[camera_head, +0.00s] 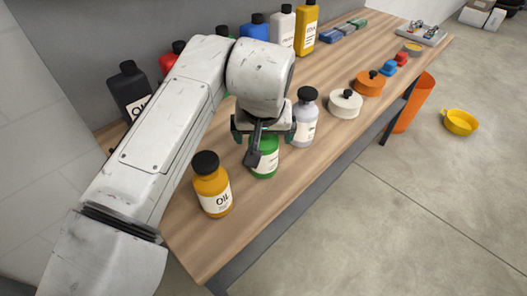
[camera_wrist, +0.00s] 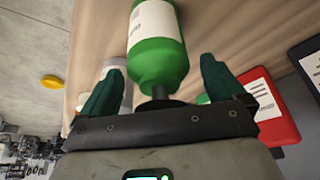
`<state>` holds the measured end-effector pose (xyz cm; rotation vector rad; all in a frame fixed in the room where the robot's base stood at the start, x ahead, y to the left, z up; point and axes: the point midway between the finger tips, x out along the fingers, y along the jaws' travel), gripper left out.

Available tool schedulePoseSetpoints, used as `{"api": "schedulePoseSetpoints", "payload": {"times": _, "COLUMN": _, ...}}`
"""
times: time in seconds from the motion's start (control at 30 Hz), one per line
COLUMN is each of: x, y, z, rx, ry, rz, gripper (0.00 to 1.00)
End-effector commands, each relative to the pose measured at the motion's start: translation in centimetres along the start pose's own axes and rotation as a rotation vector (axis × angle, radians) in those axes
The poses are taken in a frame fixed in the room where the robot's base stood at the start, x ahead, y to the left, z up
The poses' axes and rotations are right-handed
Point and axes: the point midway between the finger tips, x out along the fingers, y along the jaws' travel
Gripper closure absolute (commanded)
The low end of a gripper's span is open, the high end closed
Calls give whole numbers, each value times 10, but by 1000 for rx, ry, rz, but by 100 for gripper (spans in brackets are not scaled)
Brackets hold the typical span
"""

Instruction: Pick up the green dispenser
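The green dispenser (camera_head: 265,162), a green bottle with a white label, stands on the wooden workbench (camera_head: 190,245), partly hidden under my gripper (camera_head: 263,134). In the wrist view the green dispenser (camera_wrist: 160,66) lies between the two teal fingers of my gripper (camera_wrist: 160,82), with its dark neck towards the palm. The fingers are spread wide, with visible gaps on both sides of the bottle. In the head view a dark pointed part hangs in front of the dispenser; I cannot tell what it belongs to.
An amber oil bottle (camera_head: 212,190) stands to the left and a grey-white bottle (camera_head: 304,125) close on the right. A white canister (camera_head: 345,104) is farther right. Black (camera_head: 130,92), red, blue (camera_head: 255,30) and yellow (camera_head: 306,30) containers line the wall.

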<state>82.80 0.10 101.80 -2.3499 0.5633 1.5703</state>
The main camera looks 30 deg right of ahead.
Motion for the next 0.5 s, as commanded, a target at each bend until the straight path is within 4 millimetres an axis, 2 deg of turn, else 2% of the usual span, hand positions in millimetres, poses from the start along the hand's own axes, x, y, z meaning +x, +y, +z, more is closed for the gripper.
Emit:
{"api": "schedulePoseSetpoints", "payload": {"times": 0.07, "x": 0, "y": 0, "z": 0, "rx": 0, "ry": 0, "rz": 0, "gripper": 12}}
{"api": "schedulePoseSetpoints", "payload": {"times": 0.5, "x": 0, "y": 0, "z": 0, "rx": 0, "ry": 0, "rz": 0, "gripper": 54}}
